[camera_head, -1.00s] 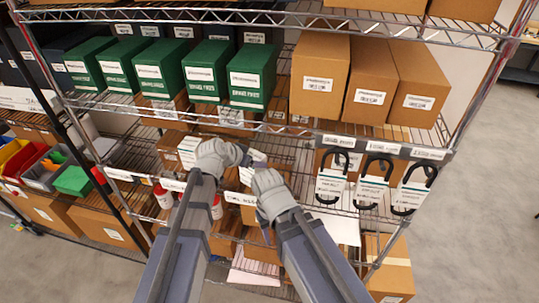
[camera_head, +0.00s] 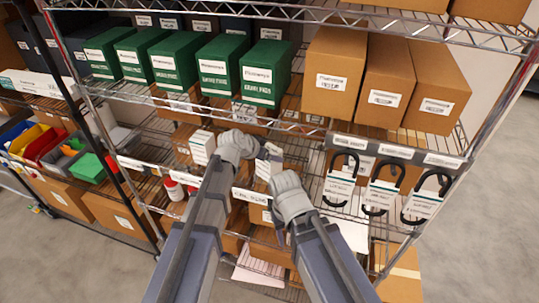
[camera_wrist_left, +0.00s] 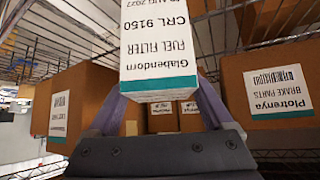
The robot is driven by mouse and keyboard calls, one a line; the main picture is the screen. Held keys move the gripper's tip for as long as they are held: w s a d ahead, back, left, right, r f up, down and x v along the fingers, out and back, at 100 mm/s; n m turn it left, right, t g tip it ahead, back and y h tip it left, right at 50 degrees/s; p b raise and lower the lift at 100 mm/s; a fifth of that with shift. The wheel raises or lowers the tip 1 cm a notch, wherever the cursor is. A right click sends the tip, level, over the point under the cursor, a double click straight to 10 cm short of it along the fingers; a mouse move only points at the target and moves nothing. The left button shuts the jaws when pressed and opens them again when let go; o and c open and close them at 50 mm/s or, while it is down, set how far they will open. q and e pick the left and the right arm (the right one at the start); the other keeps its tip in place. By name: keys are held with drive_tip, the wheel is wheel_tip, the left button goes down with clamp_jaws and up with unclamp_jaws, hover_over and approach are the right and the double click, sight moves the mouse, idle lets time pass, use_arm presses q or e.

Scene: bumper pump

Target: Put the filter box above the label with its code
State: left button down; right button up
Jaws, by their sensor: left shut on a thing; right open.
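The filter box (camera_wrist_left: 160,45) is white with a teal end band and reads Glabendorn, FUEL FILTER, CRL 9150, upside down in the left wrist view. My left gripper (camera_wrist_left: 160,112) is shut on it. In the head view the held box (camera_head: 268,161) shows as a small pale shape beside my left gripper (camera_head: 250,150), partly hidden. My right gripper (camera_head: 284,178) is open just right of and below it, at the middle shelf's front. Shelf-edge labels (camera_head: 248,196) run along that shelf; their codes are too small to read.
Another white box (camera_head: 201,148) stands left of my left gripper. Green boxes (camera_head: 265,74) and brown cartons (camera_head: 333,78) fill the shelf above. Brown cartons also flank the held box in the left wrist view.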

use_arm(q)
unclamp_jaws()
drive_tip(key=shift+d, duration=0.2)
drive_tip(key=shift+a+r+p, duration=0.2)
drive_tip(key=shift+r+p, duration=0.1)
drive_tip(key=shift+p, duration=0.1)
drive_tip(key=p+v, duration=0.2)
drive_tip(key=v, duration=0.1)
drive_tip(key=shift+d, duration=0.1)
drive_tip(key=s+a, duration=0.8)
drive_tip(key=s, duration=0.1)
drive_tip(key=shift+f, duration=0.2)
drive_tip(key=shift+s, duration=0.1)
